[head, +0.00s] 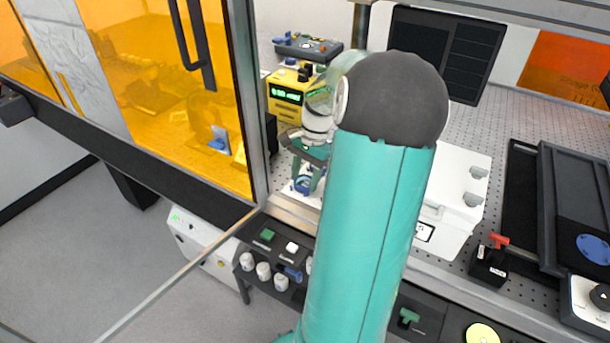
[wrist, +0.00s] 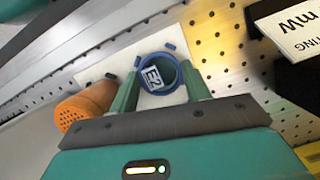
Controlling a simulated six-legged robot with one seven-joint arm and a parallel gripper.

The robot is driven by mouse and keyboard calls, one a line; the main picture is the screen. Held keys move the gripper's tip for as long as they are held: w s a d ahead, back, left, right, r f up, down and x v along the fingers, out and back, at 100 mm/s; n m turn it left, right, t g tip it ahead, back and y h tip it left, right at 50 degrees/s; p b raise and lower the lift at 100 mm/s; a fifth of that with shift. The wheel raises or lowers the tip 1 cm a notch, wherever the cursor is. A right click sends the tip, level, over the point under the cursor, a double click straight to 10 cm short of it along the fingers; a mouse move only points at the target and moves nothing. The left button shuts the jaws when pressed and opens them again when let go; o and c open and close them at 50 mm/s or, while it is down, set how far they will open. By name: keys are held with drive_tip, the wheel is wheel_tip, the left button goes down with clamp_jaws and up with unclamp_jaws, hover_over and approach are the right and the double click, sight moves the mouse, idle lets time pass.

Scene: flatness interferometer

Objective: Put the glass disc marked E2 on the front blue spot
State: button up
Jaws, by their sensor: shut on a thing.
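The glass disc marked E2 (wrist: 160,68) has a blue rim and a small white label. In the wrist view it is between the two green fingers of my gripper (wrist: 160,90), which is shut on it. It is over a white plate (wrist: 98,69) with small blue pegs; I cannot tell whether it touches the plate. In the head view my gripper (head: 306,180) is low behind my arm, with the blue rim between its fingers. A blue spot (head: 594,249) shows on the dark fixture at the far right; I see no other spot.
An orange perforated cylinder (wrist: 86,105) stands close left of my gripper in the wrist view. A yellow meter (head: 286,94) stands behind it. A white block (head: 458,190) and a black box with a red lever (head: 490,262) lie between my arm and the dark fixture (head: 520,205).

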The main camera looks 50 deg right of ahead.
drive_tip(key=shift+f, duration=0.25)
drive_tip(key=shift+s+a+f, duration=0.1)
drive_tip(key=shift+a+f, duration=0.05)
drive_tip(key=shift+f, duration=0.25)
drive_tip(key=o, duration=1)
drive_tip(key=shift+f, duration=0.15)
drive_tip(key=shift+s, duration=0.1)
drive_tip(key=shift+d, duration=0.2)
drive_tip(key=v, duration=1.3)
drive_tip(key=shift+w+r, duration=0.25)
drive_tip(key=shift+r, duration=0.15)
drive_tip(key=shift+a, duration=0.15)
